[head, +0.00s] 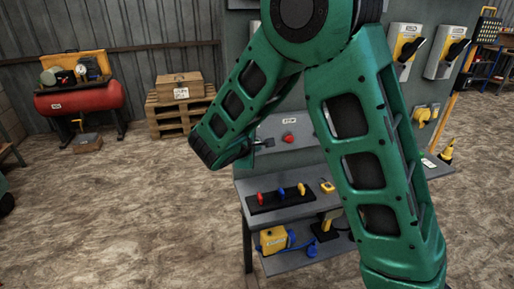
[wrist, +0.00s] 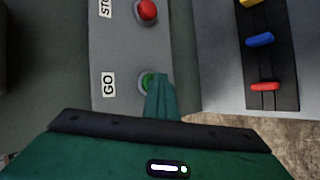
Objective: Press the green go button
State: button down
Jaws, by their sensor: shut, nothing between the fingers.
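The green go button (wrist: 146,80) sits on a grey panel (wrist: 122,50) beside a GO label (wrist: 108,84) in the wrist view. My gripper (wrist: 160,82) is shut and empty, its fingertips over the right part of the button and hiding some of it. I cannot tell whether the tips touch it. In the head view my gripper (head: 266,143) is small in front of the panel, left of the red stop button (head: 288,137). The green button is not visible there. The red button also shows in the wrist view (wrist: 147,11), above the green one.
Below the panel, a bench shelf (head: 240,186) holds a black base with red, blue and yellow levers (head: 280,196) and a yellow device (head: 327,186). A lower shelf holds a yellow box (head: 273,240). A red tank (head: 80,100) and pallets (head: 170,117) stand back left. Left floor is mostly clear.

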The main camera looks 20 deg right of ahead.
jog(key=shift+r, duration=0.25)
jog(key=s, duration=0.6)
jog(key=shift+f, duration=0.15)
jog(key=shift+s, duration=0.1)
dwell(0.3)
jog(key=s+d+r+m+g, duration=0.2)
jog(key=s+d+m+g, duration=0.65)
jog(key=s+d, duration=0.85)
jog(key=s+d+r+m+y, duration=0.1)
jog(key=s+m+y, duration=0.5)
jog(key=s, duration=1.3)
jog(key=shift+s+d+r+m+g+y, duration=0.25)
jog(key=shift+r+m+g, duration=0.2)
jog(key=shift+m, duration=1.7)
